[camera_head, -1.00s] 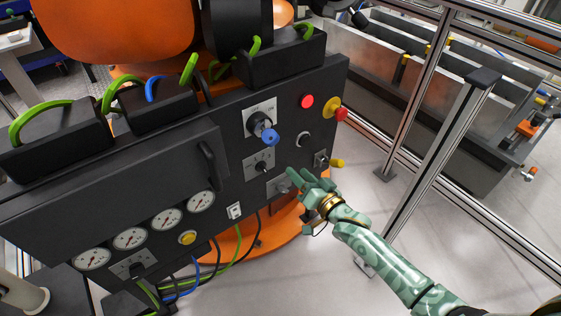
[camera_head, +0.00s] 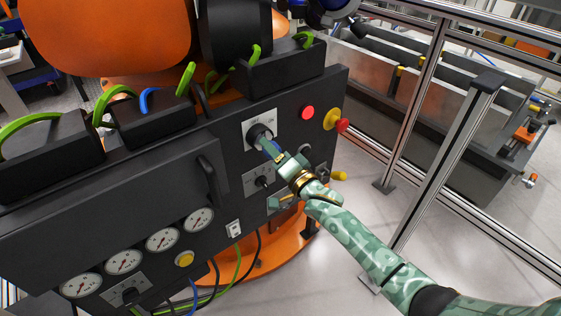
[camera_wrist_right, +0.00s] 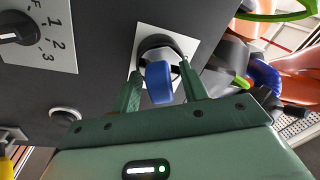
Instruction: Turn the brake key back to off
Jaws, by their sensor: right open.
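The brake key (camera_head: 268,146) has a blue head and sits in a round black switch on a pale plate (camera_head: 260,122) on the dark panel, partly hidden by my right gripper (camera_head: 275,153) in the head view. In the right wrist view the blue key head (camera_wrist_right: 158,84) stands between the two green fingers of my right gripper (camera_wrist_right: 160,76). The fingers are open, one on each side of the key, with a gap visible at both sides. The key's exact turn against the plate's marks is hard to read. My left gripper is not in view.
A red button (camera_head: 307,112) and a red-and-yellow emergency stop (camera_head: 341,125) are right of the key. A selector knob (camera_head: 263,181) is below it. A black handle (camera_head: 211,170) juts out to the left. A metal fence post (camera_head: 440,160) stands at the right.

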